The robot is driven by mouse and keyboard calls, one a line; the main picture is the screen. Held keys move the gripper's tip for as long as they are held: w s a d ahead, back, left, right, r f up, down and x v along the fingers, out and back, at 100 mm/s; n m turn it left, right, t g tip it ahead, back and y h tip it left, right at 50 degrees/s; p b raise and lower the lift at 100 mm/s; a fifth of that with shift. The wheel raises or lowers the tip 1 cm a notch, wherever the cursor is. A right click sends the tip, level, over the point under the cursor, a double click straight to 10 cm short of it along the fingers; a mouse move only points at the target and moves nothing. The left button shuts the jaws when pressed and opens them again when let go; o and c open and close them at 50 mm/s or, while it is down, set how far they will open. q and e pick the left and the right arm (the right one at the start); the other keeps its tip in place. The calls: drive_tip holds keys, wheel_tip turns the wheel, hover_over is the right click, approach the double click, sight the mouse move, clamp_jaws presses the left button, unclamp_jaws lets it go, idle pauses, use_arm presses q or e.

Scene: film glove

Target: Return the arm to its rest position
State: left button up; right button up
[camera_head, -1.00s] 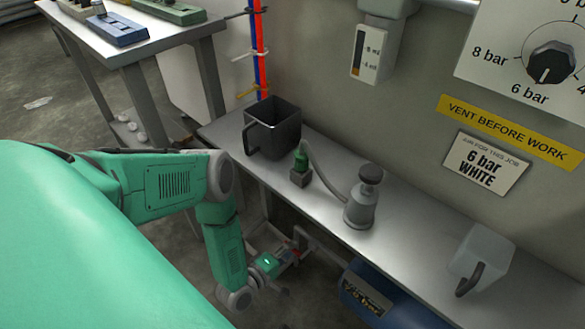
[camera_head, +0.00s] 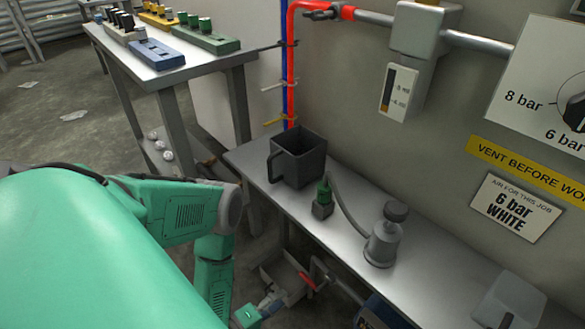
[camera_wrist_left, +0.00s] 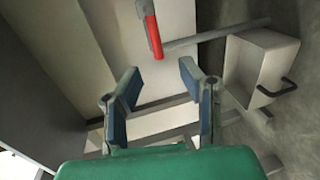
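My left arm, teal with grey joints, comes in from the left in the head view and hangs down at the near side of the long grey bench (camera_head: 345,235). Its left gripper (camera_head: 262,308) is low at the bottom edge, below the bench top, and shows only in part. In the left wrist view the left gripper (camera_wrist_left: 160,78) has its two blue-grey fingers apart with nothing between them. A red lever handle (camera_wrist_left: 153,32) on a grey pipe (camera_wrist_left: 200,38) shows beyond the fingertips. My right gripper is in neither view.
A pale box (camera_wrist_left: 262,65) with a black handle is right of the fingers. On the bench are a dark jug (camera_head: 300,162), a green-topped fitting (camera_head: 323,200), a grey bottle (camera_head: 383,245) and a clear jug (camera_head: 510,300). A side table (camera_head: 185,70) stands at upper left.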

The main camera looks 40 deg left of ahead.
use_arm(q)
drive_tip(key=shift+v, duration=0.75)
